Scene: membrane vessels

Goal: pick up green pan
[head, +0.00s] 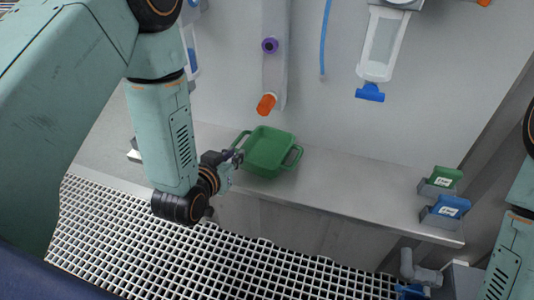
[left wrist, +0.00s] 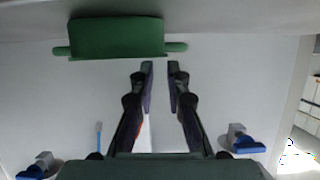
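The green pan (head: 270,152), a square tray with a looped handle at each side, sits upright on the grey metal ledge in the head view. In the left wrist view the pan (left wrist: 115,38) is at the top, side-on, with a short handle at each end. My left gripper (head: 237,157) is at the pan's left side, close to its left handle. In the left wrist view the fingers of my left gripper (left wrist: 162,68) are apart with nothing between them, their tips just short of the pan's handle. Whether they touch it I cannot tell. My right gripper is out of view.
The metal ledge (head: 345,190) runs along the white wall above a white floor grating (head: 130,250). An orange cap (head: 266,104) and a blue valve (head: 370,93) hang above the ledge.

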